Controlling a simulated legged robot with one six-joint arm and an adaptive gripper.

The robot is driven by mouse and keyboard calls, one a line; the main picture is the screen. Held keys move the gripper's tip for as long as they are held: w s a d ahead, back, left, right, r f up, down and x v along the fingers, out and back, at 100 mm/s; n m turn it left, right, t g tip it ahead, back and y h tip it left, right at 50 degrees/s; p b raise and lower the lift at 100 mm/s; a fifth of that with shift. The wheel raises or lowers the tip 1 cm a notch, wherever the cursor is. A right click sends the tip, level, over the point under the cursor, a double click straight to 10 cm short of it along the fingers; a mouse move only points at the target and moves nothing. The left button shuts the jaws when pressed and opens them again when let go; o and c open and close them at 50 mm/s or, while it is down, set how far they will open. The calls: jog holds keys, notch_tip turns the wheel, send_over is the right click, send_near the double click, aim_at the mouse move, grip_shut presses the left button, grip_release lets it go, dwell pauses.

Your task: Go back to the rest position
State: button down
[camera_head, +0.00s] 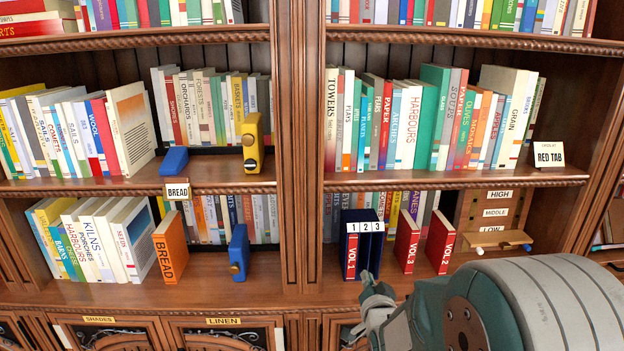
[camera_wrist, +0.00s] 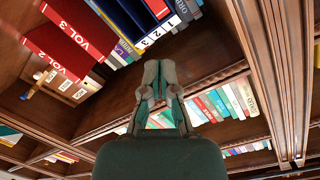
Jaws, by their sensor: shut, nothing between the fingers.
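My gripper (camera_head: 372,287) is shut and empty, in front of the lower shelf just below the blue slotted holder. It also shows in the wrist view (camera_wrist: 162,68), where its fingers meet at the middle of the picture. The blue holder (camera_head: 371,238) is marked 1, 2, 3, and a red volume stands in its slot 1. The holder also shows in the wrist view (camera_wrist: 136,20), up and left of the fingers. My gripper looks apart from the holder, though the exact gap is hard to tell.
Red books VOL 3 (camera_head: 407,243) and VOL 2 (camera_head: 440,242) stand right of the holder. An orange BREAD book (camera_head: 170,247) and a blue bookend (camera_head: 239,252) stand at left. A yellow bookend (camera_head: 253,142) is above. A HIGH/MIDDLE/LOW board (camera_head: 493,212) stands at right.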

jog(key=s+r+n+g, duration=0.3)
jog(key=s+g, duration=0.2)
jog(key=s, duration=1)
jog(key=s+r+n+g, duration=0.3)
jog(key=s+g, duration=0.3)
jog(key=s, duration=0.8)
jog(key=shift+s+r+n, duration=0.4)
jog(key=shift+r, duration=0.15)
